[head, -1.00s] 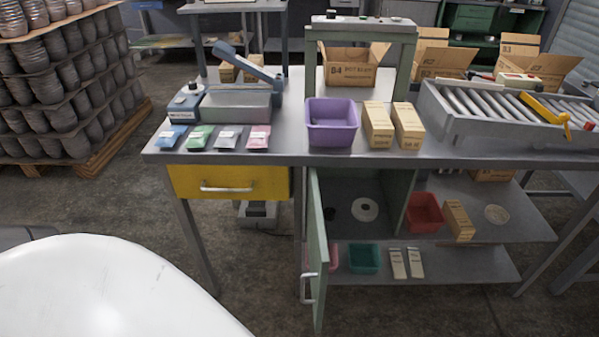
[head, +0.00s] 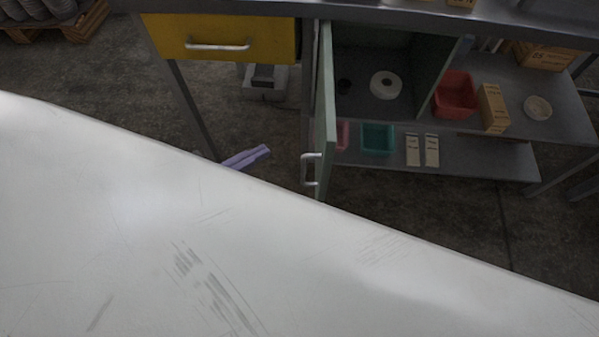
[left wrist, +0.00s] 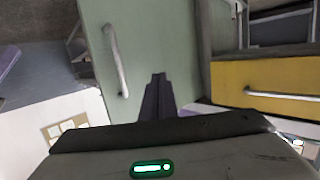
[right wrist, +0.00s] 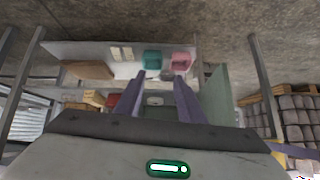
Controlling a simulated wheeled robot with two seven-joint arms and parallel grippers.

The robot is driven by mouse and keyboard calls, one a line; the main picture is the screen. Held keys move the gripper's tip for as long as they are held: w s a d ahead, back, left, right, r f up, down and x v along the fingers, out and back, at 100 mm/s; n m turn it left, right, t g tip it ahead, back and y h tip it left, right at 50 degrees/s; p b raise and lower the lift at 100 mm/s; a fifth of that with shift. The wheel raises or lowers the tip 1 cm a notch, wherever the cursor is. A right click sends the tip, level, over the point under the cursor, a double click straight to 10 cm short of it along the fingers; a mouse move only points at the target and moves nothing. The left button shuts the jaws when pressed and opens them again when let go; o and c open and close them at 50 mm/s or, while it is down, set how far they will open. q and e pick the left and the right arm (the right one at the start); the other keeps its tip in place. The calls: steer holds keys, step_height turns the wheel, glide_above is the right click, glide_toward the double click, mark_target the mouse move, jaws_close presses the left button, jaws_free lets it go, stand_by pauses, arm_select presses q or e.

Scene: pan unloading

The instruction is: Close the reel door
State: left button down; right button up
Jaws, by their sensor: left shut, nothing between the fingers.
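The green reel door (head: 324,110) stands open, swung out from the cabinet and seen nearly edge-on. Its silver handle (head: 309,170) is on the left face near the outer edge. A white reel (head: 385,85) lies inside the cabinet. My left gripper (head: 249,157) is shut and empty, low and left of the door. In the left wrist view its fingers (left wrist: 157,92) appear in front of the green door (left wrist: 165,45), beside the handle (left wrist: 116,60); contact cannot be told. My right gripper (right wrist: 159,78) is open and empty, with the door (right wrist: 215,97) to its right.
A yellow drawer (head: 220,38) is left of the cabinet under the worktop. Right of the cabinet are a red bin (head: 455,95) and a carton (head: 492,107); a teal bin (head: 378,138) sits on the lower shelf. A table leg (head: 190,108) stands left of my left gripper.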

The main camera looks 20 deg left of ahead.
mark_target(304, 169)
arm_select(q)
steer(key=s+a+r+m+g+h+b, duration=0.2)
steer(key=s+m+g+h+b, duration=0.3)
steer(key=m+g+h+b, duration=0.3)
steer(key=shift+t+h, duration=0.4)
steer(key=shift+h, duration=0.2)
steer(key=x, duration=1.4)
steer(key=shift+r, duration=0.15)
steer(key=shift+d, duration=0.1)
